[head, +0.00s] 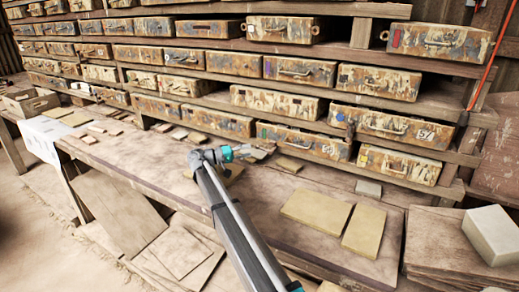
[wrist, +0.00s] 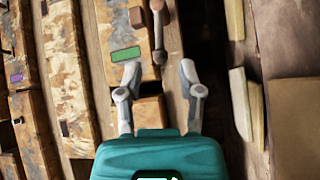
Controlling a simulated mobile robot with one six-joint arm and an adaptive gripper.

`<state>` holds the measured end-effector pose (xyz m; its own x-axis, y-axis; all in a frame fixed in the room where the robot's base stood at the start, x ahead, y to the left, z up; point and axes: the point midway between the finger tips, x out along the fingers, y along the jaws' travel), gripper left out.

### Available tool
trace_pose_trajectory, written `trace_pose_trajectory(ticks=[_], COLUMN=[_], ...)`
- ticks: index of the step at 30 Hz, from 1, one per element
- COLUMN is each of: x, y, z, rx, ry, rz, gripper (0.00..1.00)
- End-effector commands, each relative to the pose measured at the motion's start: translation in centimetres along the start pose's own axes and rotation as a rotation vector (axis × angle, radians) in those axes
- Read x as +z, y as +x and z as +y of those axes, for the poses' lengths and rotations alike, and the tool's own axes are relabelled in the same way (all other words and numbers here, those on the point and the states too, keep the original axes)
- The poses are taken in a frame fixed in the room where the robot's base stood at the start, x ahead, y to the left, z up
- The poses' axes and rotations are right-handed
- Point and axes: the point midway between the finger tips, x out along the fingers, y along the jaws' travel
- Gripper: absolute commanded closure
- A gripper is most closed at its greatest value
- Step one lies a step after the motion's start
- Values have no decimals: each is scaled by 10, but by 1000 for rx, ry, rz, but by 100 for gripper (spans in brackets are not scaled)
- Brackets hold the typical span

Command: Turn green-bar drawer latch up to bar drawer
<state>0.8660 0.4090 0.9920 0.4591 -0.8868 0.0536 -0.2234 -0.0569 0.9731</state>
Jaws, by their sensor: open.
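The green bar (wrist: 126,54) is a small green plate on the worn, paint-chipped front of a drawer (wrist: 118,20) in the wrist view. Just right of it is the latch (wrist: 158,32), a grey-brown lever with a rounded end, lying along the drawer's edge rather than across its front. My gripper (wrist: 159,76) is open and empty, its two fingertips apart just short of the latch's rounded end. In the head view my gripper (head: 262,153) is low before the bottom drawer row. I cannot tell the latch apart there.
More worn drawers (head: 380,125) fill the shelves behind. The bench (head: 160,168) below carries loose tiles, with two yellowish tiles (head: 317,208) right of my arm. A pale block (head: 492,235) stands at the far right.

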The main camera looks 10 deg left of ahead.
Motion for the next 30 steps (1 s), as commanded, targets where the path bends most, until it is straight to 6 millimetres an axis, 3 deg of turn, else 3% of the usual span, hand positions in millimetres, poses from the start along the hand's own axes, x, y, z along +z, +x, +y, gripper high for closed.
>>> trace_pose_trajectory(ticks=[3, 10, 25, 30], x=[1, 0, 0, 0], y=[20, 45, 54, 54], z=[0, 0, 0, 0], rx=[0, 0, 0, 0], ry=[0, 0, 0, 0], rz=[-1, 0, 0, 0], gripper=[52, 52, 52, 81])
